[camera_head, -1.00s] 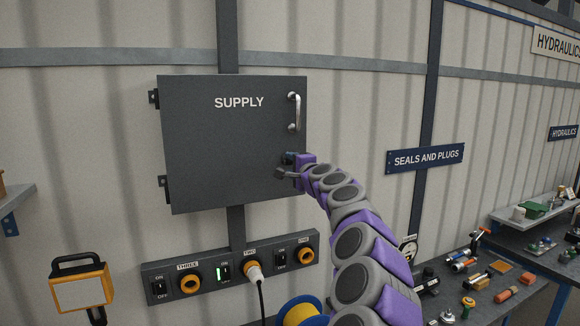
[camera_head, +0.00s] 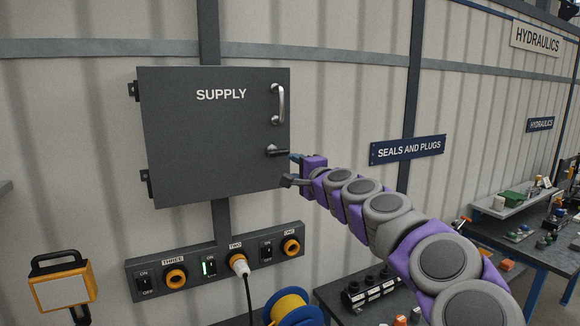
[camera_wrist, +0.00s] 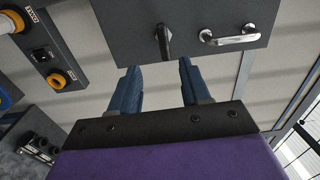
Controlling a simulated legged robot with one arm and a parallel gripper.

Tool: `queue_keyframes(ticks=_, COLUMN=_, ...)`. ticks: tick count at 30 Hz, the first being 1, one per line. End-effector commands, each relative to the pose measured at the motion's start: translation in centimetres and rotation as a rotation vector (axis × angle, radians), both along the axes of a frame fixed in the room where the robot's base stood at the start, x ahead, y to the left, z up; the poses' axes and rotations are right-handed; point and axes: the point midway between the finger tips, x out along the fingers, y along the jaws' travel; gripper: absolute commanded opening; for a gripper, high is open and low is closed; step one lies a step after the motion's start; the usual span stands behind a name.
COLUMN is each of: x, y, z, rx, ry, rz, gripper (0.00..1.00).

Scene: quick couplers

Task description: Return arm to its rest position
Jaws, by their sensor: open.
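My gripper (camera_head: 292,169) is open and empty, just to the right of the lower right edge of the grey SUPPLY cabinet (camera_head: 200,135). The cabinet door looks shut. Its black latch handle (camera_head: 277,151) lies close to my fingers, pointing sideways. In the wrist view, my gripper (camera_wrist: 158,85) shows two blue fingers apart, with the latch handle (camera_wrist: 163,42) beyond the gap and not between them. My purple and grey arm stretches from the lower right toward the cabinet.
A silver door handle (camera_head: 279,104) sits above the latch. Below is a socket panel (camera_head: 220,268) with a white plug (camera_head: 239,263) in socket TWO. A work lamp (camera_head: 62,290) stands at lower left, a blue and yellow reel (camera_head: 292,308) below, and a workbench (camera_head: 515,245) at right.

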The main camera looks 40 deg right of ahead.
Motion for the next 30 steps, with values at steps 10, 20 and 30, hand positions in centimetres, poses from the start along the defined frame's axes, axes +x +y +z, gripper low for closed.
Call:
queue_keyframes(ticks=10, x=-1.3, y=0.4, z=-0.2, rx=0.0, ry=0.003, rz=0.002, gripper=0.47)
queue_keyframes(ticks=20, x=-1.3, y=0.4, z=-0.1, rx=0.0, ry=0.002, rz=0.002, gripper=0.47)
queue_keyframes(ticks=30, x=-0.1, y=5.9, z=-0.7, rx=-0.071, ry=0.05, rz=0.118, gripper=0.47)
